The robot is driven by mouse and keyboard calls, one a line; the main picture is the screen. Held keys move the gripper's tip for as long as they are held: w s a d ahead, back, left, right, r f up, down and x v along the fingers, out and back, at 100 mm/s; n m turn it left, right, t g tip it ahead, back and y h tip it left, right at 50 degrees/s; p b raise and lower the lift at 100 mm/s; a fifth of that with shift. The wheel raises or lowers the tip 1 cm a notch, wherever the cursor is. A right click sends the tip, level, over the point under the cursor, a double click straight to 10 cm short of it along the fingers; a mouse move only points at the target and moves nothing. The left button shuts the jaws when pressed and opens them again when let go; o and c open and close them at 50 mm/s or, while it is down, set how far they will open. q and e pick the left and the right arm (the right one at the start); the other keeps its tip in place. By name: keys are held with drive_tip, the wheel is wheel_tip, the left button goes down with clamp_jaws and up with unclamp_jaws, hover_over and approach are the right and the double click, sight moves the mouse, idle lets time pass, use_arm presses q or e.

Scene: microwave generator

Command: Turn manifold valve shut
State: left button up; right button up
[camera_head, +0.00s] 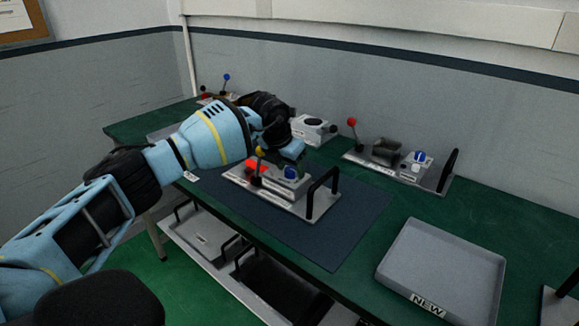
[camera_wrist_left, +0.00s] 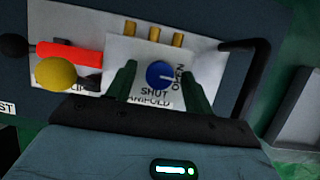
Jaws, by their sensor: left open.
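The manifold valve is a round blue knob (camera_head: 291,172) on a grey plate unit (camera_head: 290,204) that stands on a dark mat. In the left wrist view the knob (camera_wrist_left: 160,74) sits on a white panel marked SHUT below it and OPEN at its right. A pale pointer line on the knob points right, towards OPEN. My left gripper (camera_wrist_left: 160,88) is open, with one green finger on each side of the knob and gaps showing. In the head view my left gripper (camera_head: 290,155) is just above and behind the knob. My right gripper is not in view.
A red bar (camera_wrist_left: 68,57) and yellow ball (camera_wrist_left: 55,73) sit left of the knob. A black handle (camera_head: 321,193) rises at the unit's right end. Another unit (camera_head: 400,168) stands behind right. A grey NEW tray (camera_head: 440,268) lies front right.

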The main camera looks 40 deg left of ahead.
use_arm(q)
drive_tip(key=c, duration=0.7)
drive_tip(key=shift+c, duration=1.4)
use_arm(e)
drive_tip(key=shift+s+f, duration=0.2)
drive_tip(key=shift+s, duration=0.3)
